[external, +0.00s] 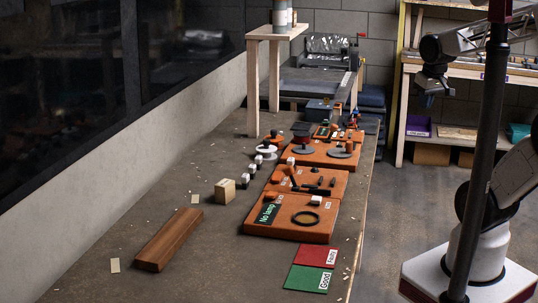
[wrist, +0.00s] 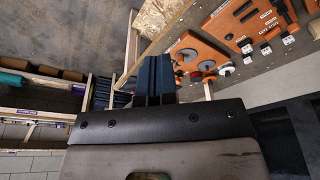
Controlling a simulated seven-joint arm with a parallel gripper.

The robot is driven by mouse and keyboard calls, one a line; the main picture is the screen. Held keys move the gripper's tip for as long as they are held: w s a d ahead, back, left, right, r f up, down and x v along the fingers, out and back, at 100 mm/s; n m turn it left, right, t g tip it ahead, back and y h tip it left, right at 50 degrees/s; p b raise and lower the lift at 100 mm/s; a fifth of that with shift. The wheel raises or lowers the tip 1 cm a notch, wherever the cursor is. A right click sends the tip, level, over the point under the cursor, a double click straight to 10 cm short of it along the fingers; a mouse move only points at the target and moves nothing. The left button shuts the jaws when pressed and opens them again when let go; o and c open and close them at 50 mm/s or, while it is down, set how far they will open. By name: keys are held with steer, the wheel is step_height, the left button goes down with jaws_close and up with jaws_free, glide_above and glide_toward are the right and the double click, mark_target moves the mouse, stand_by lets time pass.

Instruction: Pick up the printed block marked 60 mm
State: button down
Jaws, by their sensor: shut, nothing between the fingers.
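Several small black-and-white blocks stand in a row on the workbench (external: 185,240), left of the orange boards; one of them is a block (external: 245,181) near the front of the row. The row also shows at the upper right of the wrist view, including a labelled block (wrist: 288,39). The labels are too small to read, so I cannot tell which is marked 60 mm. My gripper (external: 428,90) is shut and empty, high in the air right of the bench and far from the blocks. Its dark fingers (wrist: 153,78) show close together in the wrist view.
A pale wooden block (external: 225,191) and a long brown bar (external: 168,240) lie on the bench's left. Orange boards (external: 292,220) with parts fill its right side. Green (external: 308,279) and red (external: 317,256) cards lie in front. A wooden stand (external: 253,90) rises behind.

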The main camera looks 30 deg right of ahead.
steer(key=shift+c, duration=0.6)
jaws_free()
steer(key=w+a+f+m+t+y, duration=0.25)
steer(key=w+a+m, duration=0.45)
steer(key=w+a, duration=0.4)
steer(key=w+a+f+m+t+y, duration=0.2)
steer(key=w+a+f+m, duration=0.2)
steer(key=w+a+m, duration=0.6)
steer(key=m+t+y, duration=0.3)
steer(key=m+t, duration=0.2)
steer(key=m, duration=0.7)
glide_toward(229, 183)
steer(key=shift+w+a+r+g, duration=0.1)
steer(key=shift+w+a+g, duration=0.15)
steer(key=shift+w+a, duration=0.1)
steer(key=shift+w, duration=0.15)
steer(key=shift+x, duration=3.1)
